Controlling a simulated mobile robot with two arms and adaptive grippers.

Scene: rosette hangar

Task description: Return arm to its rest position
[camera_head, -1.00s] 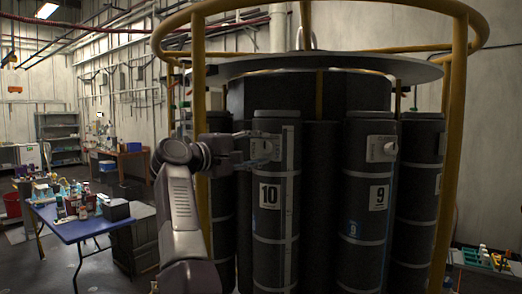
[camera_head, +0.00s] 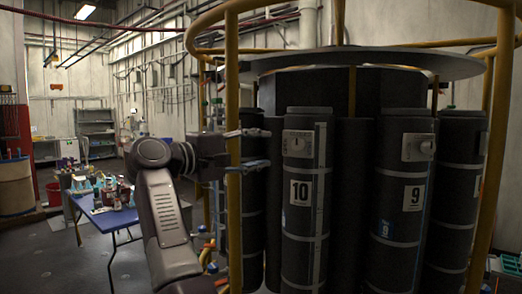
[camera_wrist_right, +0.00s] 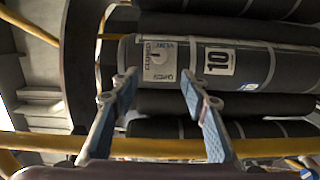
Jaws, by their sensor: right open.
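My right arm (camera_head: 168,225) rises from the bottom of the head view and bends right at the elbow. My right gripper (camera_head: 256,149) is open and empty, left of the dark cylinder marked 10 (camera_head: 303,225) and apart from its valve plate (camera_head: 298,143). My left gripper is not in view.
A yellow rail frame (camera_head: 233,110) surrounds the cylinder rack, its post close by my right gripper. Cylinder 9 (camera_head: 403,235) stands at right. A blue table (camera_head: 105,218) crowded with bottles is at left. The floor (camera_head: 40,262) in front of it is clear.

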